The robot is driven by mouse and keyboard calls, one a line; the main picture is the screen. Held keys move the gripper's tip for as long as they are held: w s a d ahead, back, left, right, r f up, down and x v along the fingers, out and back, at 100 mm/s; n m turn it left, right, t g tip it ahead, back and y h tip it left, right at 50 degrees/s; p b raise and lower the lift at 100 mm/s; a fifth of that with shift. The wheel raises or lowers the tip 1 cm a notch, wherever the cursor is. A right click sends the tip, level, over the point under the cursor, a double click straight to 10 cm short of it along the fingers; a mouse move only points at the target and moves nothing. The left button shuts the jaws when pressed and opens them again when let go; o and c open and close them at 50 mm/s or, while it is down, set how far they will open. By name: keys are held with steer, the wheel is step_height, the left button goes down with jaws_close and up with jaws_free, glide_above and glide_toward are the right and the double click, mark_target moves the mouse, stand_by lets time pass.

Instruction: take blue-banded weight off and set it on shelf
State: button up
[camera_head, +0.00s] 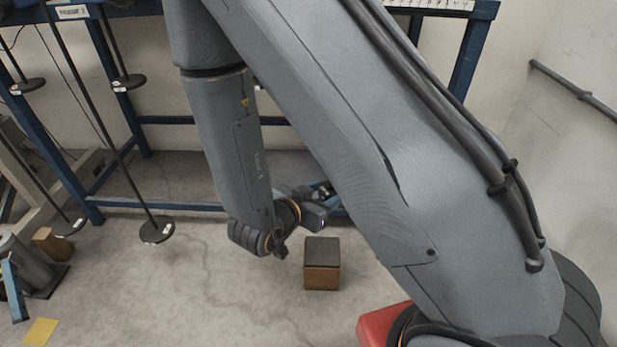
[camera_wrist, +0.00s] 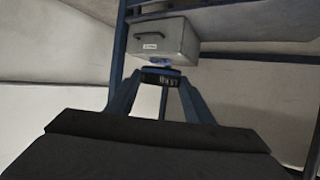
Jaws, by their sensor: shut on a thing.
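My gripper (camera_wrist: 160,90) points away from the wrist camera, its two blue-grey fingers closing in on a small dark piece with a blue edge (camera_wrist: 160,77). This looks like the blue-banded weight, with pale marks on its face. In the head view my wrist is low, above the floor, and my gripper and what it holds are mostly hidden behind my arm. Dark disc weights (camera_head: 157,229) hang on long rods at the left; I see no blue band on them. I cannot tell which surface is the shelf.
A blue steel frame (camera_head: 185,207) stands along the back wall. A wooden block with a dark top (camera_head: 322,278) stands on the floor near my wrist. A grey box with a handle (camera_wrist: 175,38) shows beyond my gripper. A yellow sheet (camera_head: 41,332) lies at lower left.

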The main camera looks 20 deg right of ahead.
steer(key=shift+n+t+y, duration=0.6)
steer(key=shift+n+t, duration=0.2)
steer(key=w+d+f, duration=0.2)
steer(key=w+f, duration=0.2)
steer(key=w, duration=0.3)
steer(key=w+d+f+b, duration=0.1)
steer(key=w+d+f, duration=0.2)
steer(key=w+f, duration=0.2)
steer(key=w+d+f, duration=0.2)
steer(key=w+f, duration=0.2)
steer(key=w, duration=0.5)
steer(key=shift+w+d+f, duration=0.35)
steer(key=shift+f, duration=0.05)
steer(key=shift+f+b, duration=2.8)
steer(key=shift+f, duration=0.2)
steer(key=shift+f, duration=0.4)
steer(key=o, duration=1.3)
steer(key=shift+s, duration=0.1)
